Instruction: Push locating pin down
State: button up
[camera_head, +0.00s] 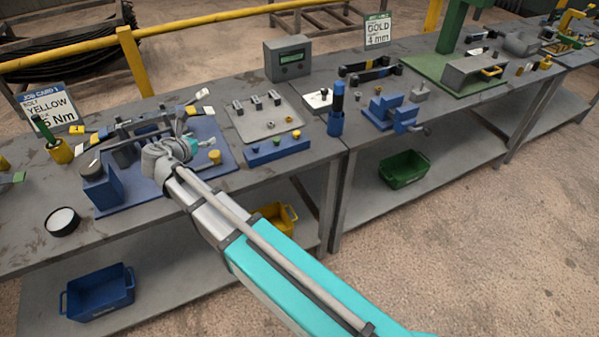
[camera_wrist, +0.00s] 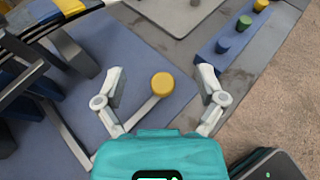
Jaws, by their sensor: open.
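A round yellow knob (camera_wrist: 163,85), which looks like the locating pin's head, shows in the wrist view above the blue base plate (camera_wrist: 180,108). It also shows in the head view (camera_head: 214,156) near the plate's right corner. A pale bar runs beside or under it. My gripper (camera_wrist: 162,74) is open and empty, its two fingers apart, one on either side of the knob in the picture. I cannot tell the height gap between them. In the head view my wrist covers part of the fixture, and the pin's shaft is hidden.
A dark fixture frame (camera_wrist: 62,52) stands at the left in the wrist view. A blue block with coloured buttons (camera_head: 278,148) and a grey tray (camera_head: 262,125) lie to the right.

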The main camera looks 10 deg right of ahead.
jog(key=p+v, duration=0.3)
jog(key=v, duration=0.7)
jog(key=s+d+f+m+g+y, duration=0.1)
jog(key=s+d+f+m+g, duration=0.1)
jog(key=d+m, duration=0.6)
jog(key=s+d+f+m+g+y, duration=0.1)
jog(key=s+d+f+m+g, duration=0.1)
jog(key=d+f+m+g, duration=0.3)
jog(key=s+d+f+m+g+y, duration=0.1)
jog(key=s+d+f+m+g, duration=0.1)
jog(key=d+m, duration=0.8)
jog(key=shift+s+d+f+m+g+y+p, duration=0.2)
jog(key=shift+d+f+m+g+y+p, duration=0.4)
jog(key=shift+d, duration=3.15)
jog(key=shift+f, duration=0.2)
jog(key=s+d+m+g+y, duration=0.1)
jog(key=s+d+m+y, duration=0.1)
jog(key=s+d+m, duration=0.2)
jog(key=shift+d+f+m, duration=0.2)
jog(key=shift+f+m, duration=0.15)
jog(key=shift+m, duration=0.55)
